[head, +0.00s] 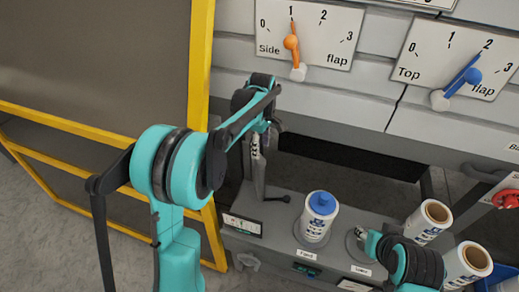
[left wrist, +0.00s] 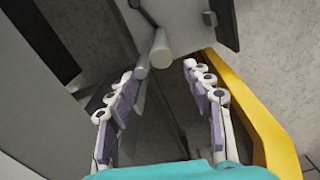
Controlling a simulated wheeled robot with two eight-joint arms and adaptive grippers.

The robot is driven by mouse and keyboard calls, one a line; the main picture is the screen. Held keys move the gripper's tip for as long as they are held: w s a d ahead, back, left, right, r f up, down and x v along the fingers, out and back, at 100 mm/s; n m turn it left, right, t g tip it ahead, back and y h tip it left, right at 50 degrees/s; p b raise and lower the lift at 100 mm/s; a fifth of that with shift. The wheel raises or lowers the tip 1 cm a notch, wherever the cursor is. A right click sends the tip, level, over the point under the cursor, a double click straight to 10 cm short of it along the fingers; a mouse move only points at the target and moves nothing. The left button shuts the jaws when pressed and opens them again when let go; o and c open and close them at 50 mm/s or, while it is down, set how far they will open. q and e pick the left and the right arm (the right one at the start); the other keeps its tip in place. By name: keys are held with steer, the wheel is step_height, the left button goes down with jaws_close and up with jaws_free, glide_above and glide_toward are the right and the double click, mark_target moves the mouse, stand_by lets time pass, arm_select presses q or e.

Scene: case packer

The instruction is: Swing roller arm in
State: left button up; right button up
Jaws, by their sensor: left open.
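The roller arm seems to be the slim grey bar that ends in a pale cylinder (left wrist: 161,52) in the left wrist view. The cylinder lies just beyond and between the fingertips of my left gripper (left wrist: 165,78), whose padded fingers stand apart with nothing clearly held. In the head view my left gripper (head: 257,152) points down beside a grey upright post (head: 257,180) at the left end of the machine shelf. The gripper's own links hide much of the contact area.
A blue-capped white bottle (head: 318,216) stands on the grey shelf (head: 277,222). Two label rolls (head: 428,222) stand to its right. The side flap dial (head: 310,30) and top flap dial (head: 455,60) are on the wall behind. A yellow-framed panel (head: 199,70) stands close to my left arm.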

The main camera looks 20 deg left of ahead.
mark_target(261, 160)
arm_select(q)
step_height(261, 160, down, 7)
steer(key=shift+s+d+f+b, duration=0.1)
steer(key=shift+b, duration=0.95)
jaws_close()
